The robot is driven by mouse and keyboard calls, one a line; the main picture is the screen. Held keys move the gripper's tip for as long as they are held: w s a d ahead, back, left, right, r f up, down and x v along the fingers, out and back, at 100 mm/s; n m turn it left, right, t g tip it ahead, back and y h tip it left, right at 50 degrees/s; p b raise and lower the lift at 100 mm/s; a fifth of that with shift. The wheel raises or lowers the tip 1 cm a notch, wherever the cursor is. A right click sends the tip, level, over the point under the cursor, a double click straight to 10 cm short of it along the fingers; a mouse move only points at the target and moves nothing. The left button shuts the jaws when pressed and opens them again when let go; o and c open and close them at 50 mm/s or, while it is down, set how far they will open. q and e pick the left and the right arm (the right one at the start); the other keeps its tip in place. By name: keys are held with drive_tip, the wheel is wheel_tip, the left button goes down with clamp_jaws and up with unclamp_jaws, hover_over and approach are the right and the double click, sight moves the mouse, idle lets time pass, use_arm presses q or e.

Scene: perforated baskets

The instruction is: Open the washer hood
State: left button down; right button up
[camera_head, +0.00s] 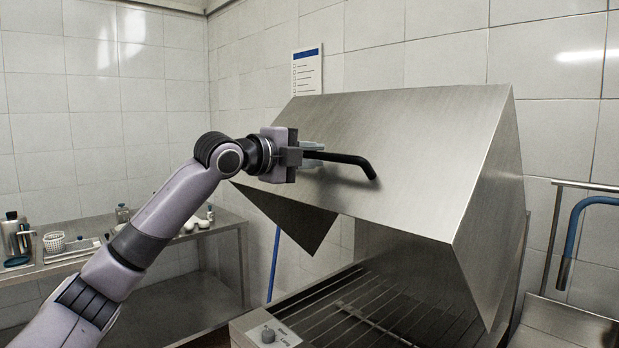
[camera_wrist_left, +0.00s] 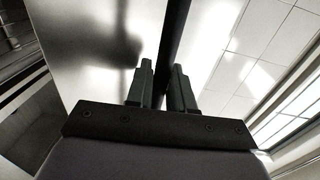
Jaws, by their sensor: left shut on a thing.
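The washer hood (camera_head: 420,150) is a brushed steel cover, tilted up and standing open above the washer's rack bed (camera_head: 375,305). A black bar handle (camera_head: 350,160) runs across its front face. My left gripper (camera_head: 312,154) is shut on the handle near its left end. In the left wrist view the two fingers (camera_wrist_left: 162,88) stand on either side of the dark handle bar (camera_wrist_left: 174,40), with the hood's steel face (camera_wrist_left: 90,50) beside them. The left end of the handle is hidden by the gripper. My right gripper is not in view.
A steel side table (camera_head: 120,250) with bottles and a white perforated basket (camera_head: 54,241) stands at left. A blue hose tap (camera_head: 578,225) is at right. A tiled wall with a notice (camera_head: 307,70) is behind.

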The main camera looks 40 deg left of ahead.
use_arm(q)
drive_tip(key=w+r, duration=0.3)
drive_tip(key=r, duration=0.5)
drive_tip(key=shift+w+d, duration=0.15)
drive_tip(key=shift+w, duration=0.15)
drive_tip(key=c, duration=1.2)
unclamp_jaws()
drive_tip(key=s, duration=0.2)
drive_tip(key=s+b, duration=0.1)
drive_tip(key=s, duration=0.4)
drive_tip(key=shift+s+a+r+b, duration=0.1)
drive_tip(key=shift+a+r+b, duration=0.2)
drive_tip(key=shift+b, duration=0.1)
drive_tip(key=shift+f, duration=0.1)
